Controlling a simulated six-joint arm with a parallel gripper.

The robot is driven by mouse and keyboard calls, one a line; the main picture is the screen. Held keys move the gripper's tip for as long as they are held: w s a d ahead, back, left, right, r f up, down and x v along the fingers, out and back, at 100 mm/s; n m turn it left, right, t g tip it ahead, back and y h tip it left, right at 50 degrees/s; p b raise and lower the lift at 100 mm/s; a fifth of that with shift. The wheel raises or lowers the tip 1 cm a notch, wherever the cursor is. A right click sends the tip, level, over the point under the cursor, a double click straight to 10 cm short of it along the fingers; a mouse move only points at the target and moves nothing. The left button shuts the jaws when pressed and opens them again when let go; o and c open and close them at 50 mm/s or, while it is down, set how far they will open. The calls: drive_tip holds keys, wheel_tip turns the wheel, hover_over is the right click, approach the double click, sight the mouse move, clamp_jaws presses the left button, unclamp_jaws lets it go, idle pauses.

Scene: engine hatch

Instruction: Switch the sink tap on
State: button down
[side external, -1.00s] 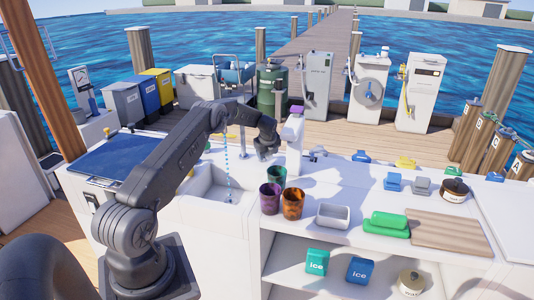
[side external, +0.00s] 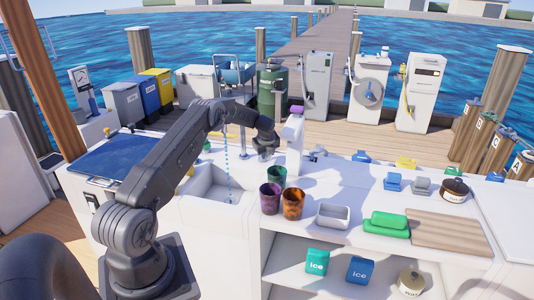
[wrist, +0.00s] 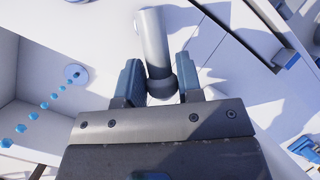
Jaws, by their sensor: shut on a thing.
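In the wrist view my gripper (wrist: 157,80) has its two dark blue fingers around a grey cylinder (wrist: 152,35) with a dark round end (wrist: 161,86). It is shut on this part, which looks like the tap's handle. In the side view my gripper (side external: 265,147) is low over the counter, right of the sink (side external: 207,184); my arm hides most of the tap and the grip. A line of blue drops or beads (side external: 226,160) hangs down into the sink. In the wrist view blue drops (wrist: 43,105) run towards a round drain (wrist: 75,75).
A white post with a purple top (side external: 295,140) stands just right of my gripper. A green cup (side external: 277,175), a purple cup (side external: 270,197) and an orange cup (side external: 293,203) stand in front.

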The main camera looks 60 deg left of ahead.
drive_tip(key=shift+s+a+m+t+h, duration=0.1)
drive_tip(key=shift+s+m+t+h, duration=0.2)
drive_tip(key=shift+m, duration=0.65)
drive_tip(key=shift+s+a+m+t+h, duration=0.1)
drive_tip(key=shift+s+m+t+h, duration=0.2)
drive_tip(key=shift+m, duration=0.65)
drive_tip(key=shift+s, duration=0.1)
drive_tip(key=c, duration=0.8)
unclamp_jaws()
drive_tip(key=shift+r, duration=0.1)
drive_tip(key=v, duration=1.3)
drive_tip(key=shift+s+d+r, duration=0.1)
drive_tip(key=shift+d+r, duration=0.1)
drive_tip(key=shift+r, duration=0.05)
